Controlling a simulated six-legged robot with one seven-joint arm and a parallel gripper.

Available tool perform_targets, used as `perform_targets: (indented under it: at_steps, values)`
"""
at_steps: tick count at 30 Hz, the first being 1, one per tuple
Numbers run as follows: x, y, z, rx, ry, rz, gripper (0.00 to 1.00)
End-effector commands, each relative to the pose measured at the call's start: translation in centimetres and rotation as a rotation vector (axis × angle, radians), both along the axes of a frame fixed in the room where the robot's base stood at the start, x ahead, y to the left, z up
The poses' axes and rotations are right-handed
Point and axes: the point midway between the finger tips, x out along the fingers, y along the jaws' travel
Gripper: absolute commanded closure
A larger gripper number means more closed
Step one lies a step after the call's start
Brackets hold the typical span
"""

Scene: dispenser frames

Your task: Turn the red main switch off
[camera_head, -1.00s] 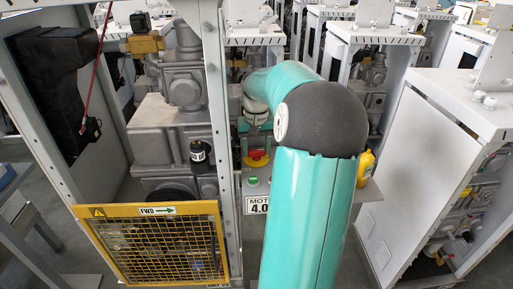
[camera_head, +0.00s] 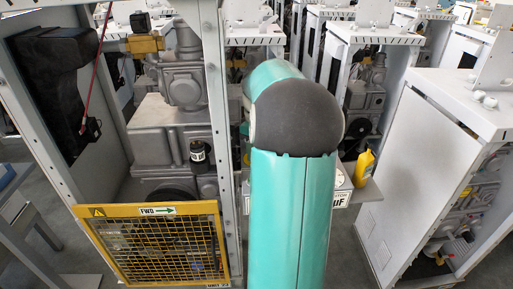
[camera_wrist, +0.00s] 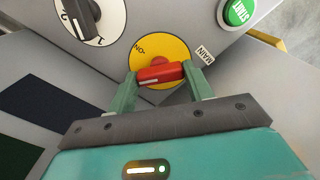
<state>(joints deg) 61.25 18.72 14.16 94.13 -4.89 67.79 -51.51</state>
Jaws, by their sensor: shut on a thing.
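The red main switch (camera_wrist: 160,73) is a red handle on a yellow round plate (camera_wrist: 178,50) in the wrist view. The handle lies nearly level across the picture, slightly higher at its right end. "ON" is printed on the plate's upper left, and a "MAIN" label sits beside the plate. My gripper (camera_wrist: 161,80) is shut on the handle, with one green finger at each end. In the head view my teal arm hides the switch and my gripper.
A green START button (camera_wrist: 238,12) is at the upper right in the wrist view, and a black rotary selector (camera_wrist: 88,18) is at the upper left. In the head view a yellow mesh guard (camera_head: 160,245) stands left of my arm and a yellow bottle (camera_head: 364,167) right of it.

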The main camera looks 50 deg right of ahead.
Motion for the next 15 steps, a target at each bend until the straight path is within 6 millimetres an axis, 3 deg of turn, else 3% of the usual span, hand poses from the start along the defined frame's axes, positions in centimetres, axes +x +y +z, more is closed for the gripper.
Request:
perform_targets:
  at_steps: [15]
  values:
    - [0.13, -0.04, 0.14, -0.004, -0.004, 0.455, 0.72]
